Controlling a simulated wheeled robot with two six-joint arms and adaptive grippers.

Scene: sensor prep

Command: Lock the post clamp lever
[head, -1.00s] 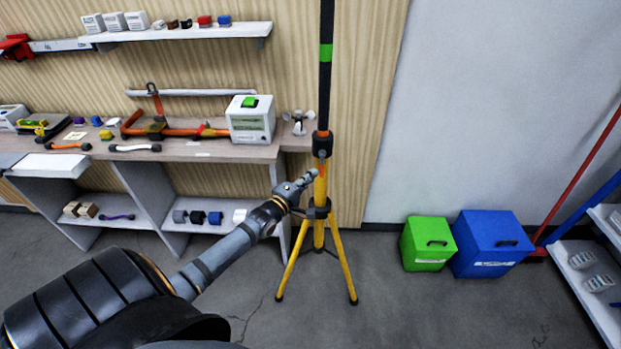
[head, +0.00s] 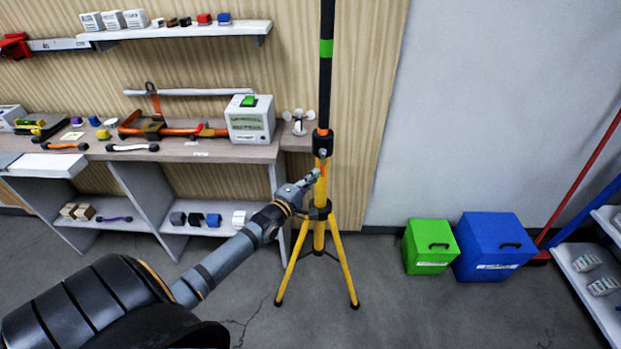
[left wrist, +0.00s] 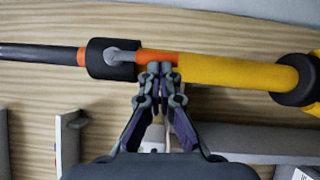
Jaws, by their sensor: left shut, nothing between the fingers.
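The yellow tripod (head: 319,238) carries an upright black post (head: 326,90) with a green band. A black clamp collar (head: 322,143) sits where the post meets the yellow tube. The collar shows in the left wrist view (left wrist: 113,59) with a grey pivot piece on it. The orange lever (head: 323,166) hangs down from the collar along the yellow tube; it also shows in the left wrist view (left wrist: 150,57). My left gripper (head: 315,173) is shut and empty, its tips (left wrist: 160,68) at the lever's lower part. I cannot tell whether they touch. My right gripper is out of view.
A workbench (head: 185,150) with tools and a white box (head: 250,122) stands behind and left of the tripod. A green bin (head: 428,246) and a blue bin (head: 492,246) stand on the floor to the right. Floor between tripod and bins is clear.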

